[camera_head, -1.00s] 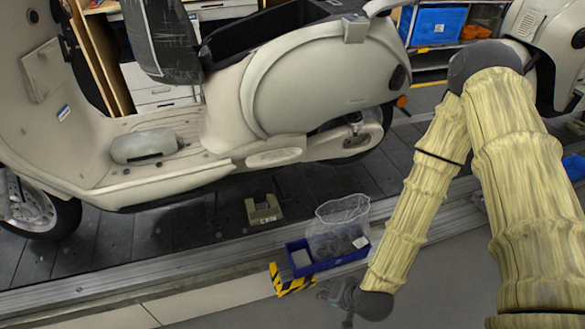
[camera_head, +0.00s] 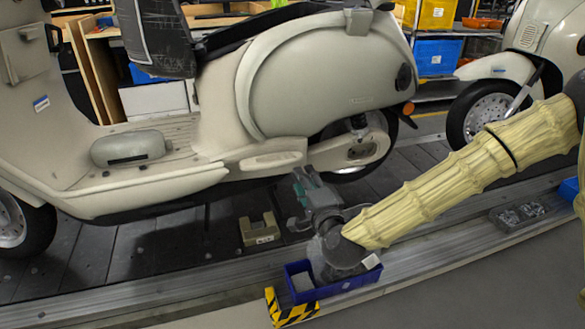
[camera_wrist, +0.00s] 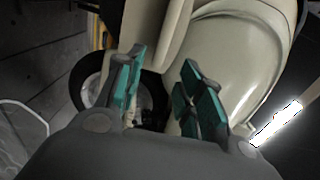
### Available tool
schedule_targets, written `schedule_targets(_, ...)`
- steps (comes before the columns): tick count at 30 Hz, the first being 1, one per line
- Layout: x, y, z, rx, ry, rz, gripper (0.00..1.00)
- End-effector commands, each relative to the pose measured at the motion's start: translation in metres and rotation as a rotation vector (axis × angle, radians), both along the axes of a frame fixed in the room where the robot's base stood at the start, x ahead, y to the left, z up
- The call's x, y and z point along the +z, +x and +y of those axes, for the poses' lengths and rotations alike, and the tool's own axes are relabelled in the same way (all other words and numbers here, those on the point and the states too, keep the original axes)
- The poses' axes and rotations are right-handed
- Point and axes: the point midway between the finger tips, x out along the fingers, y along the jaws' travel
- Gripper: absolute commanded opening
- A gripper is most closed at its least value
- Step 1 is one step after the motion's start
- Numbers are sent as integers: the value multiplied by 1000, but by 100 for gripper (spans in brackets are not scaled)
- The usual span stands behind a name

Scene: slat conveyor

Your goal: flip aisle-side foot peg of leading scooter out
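The large cream scooter (camera_head: 310,85) in front of me faces left on the slat conveyor; it also fills the upper part of the wrist view (camera_wrist: 245,50). A long oval cream piece (camera_head: 270,161) lies flat along its lower side, behind the footboard. It may be the folded foot peg, but I cannot tell for certain. My gripper (camera_head: 308,184) is just below and right of that piece, below the rear swingarm, fingers pointing up toward the scooter. In the wrist view my gripper (camera_wrist: 163,60) has its teal-padded fingers apart with nothing between them. No peg is clearly visible there.
A blue bin (camera_head: 345,281) beside a yellow-black striped block (camera_head: 290,307) stands below my wrist at the conveyor edge. A beige block (camera_head: 260,229) lies on the slats. A second cream scooter (camera_head: 500,68) stands at right. The aisle floor (camera_head: 470,295) is clear.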

Motion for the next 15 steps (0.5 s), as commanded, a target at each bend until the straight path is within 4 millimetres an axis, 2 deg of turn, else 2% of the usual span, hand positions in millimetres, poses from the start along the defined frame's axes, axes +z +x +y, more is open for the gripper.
schedule_targets(5,1,16,5,-1,2,-3,38)
schedule_targets(15,0,67,22,0,0,-2,38)
